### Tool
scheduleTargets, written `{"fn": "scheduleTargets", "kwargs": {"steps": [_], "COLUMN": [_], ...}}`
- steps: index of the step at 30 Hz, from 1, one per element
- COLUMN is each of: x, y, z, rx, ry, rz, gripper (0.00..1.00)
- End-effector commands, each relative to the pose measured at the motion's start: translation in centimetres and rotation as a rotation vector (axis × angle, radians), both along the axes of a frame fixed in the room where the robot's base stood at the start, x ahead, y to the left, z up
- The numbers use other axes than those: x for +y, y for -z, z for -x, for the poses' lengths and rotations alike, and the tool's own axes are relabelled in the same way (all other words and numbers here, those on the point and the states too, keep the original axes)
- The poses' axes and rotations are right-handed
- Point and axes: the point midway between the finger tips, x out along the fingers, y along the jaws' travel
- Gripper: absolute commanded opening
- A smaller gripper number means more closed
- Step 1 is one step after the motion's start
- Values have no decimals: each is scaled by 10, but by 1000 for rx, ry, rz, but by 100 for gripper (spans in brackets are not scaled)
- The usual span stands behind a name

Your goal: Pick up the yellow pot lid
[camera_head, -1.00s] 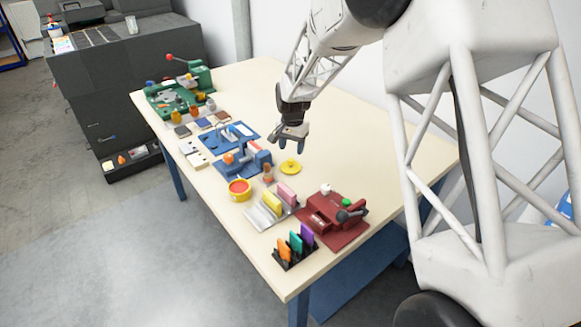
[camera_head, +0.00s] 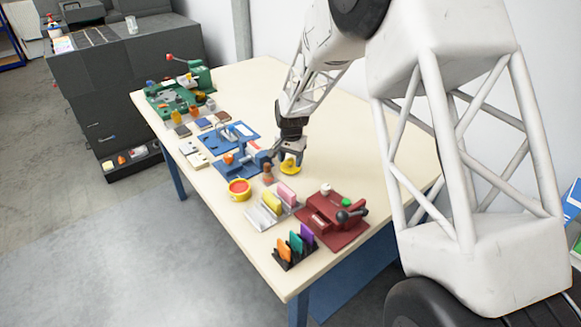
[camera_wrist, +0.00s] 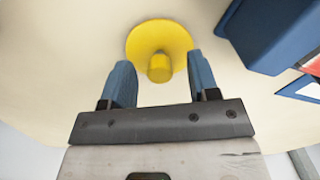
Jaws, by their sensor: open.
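The yellow pot lid (camera_head: 291,169) lies flat on the cream table, a round disc with a knob. In the wrist view the lid (camera_wrist: 145,38) has its knob (camera_wrist: 159,68) between the two blue fingertips. My gripper (camera_head: 288,160) is right above the lid, pointing down, and hides part of it in the head view. In the wrist view my gripper (camera_wrist: 159,75) is open, with a gap on each side of the knob. Whether the fingertips reach the lid's surface I cannot tell.
A blue press (camera_head: 249,162) stands close to the left of the lid; its blue body (camera_wrist: 268,32) shows at the wrist view's upper right. The table's right side (camera_head: 350,120) is clear.

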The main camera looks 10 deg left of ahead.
Motion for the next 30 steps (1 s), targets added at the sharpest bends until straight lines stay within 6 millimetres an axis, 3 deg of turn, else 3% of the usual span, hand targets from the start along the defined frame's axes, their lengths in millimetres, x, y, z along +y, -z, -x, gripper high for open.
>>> {"fn": "scheduleTargets", "kwargs": {"steps": [5, 21, 30], "x": [0, 0, 0], "y": [9, 9, 9], "z": [0, 0, 0], "rx": [0, -1, 0], "ry": [0, 0, 0], "rz": [0, -1, -1], "gripper": [55, 53, 8]}}
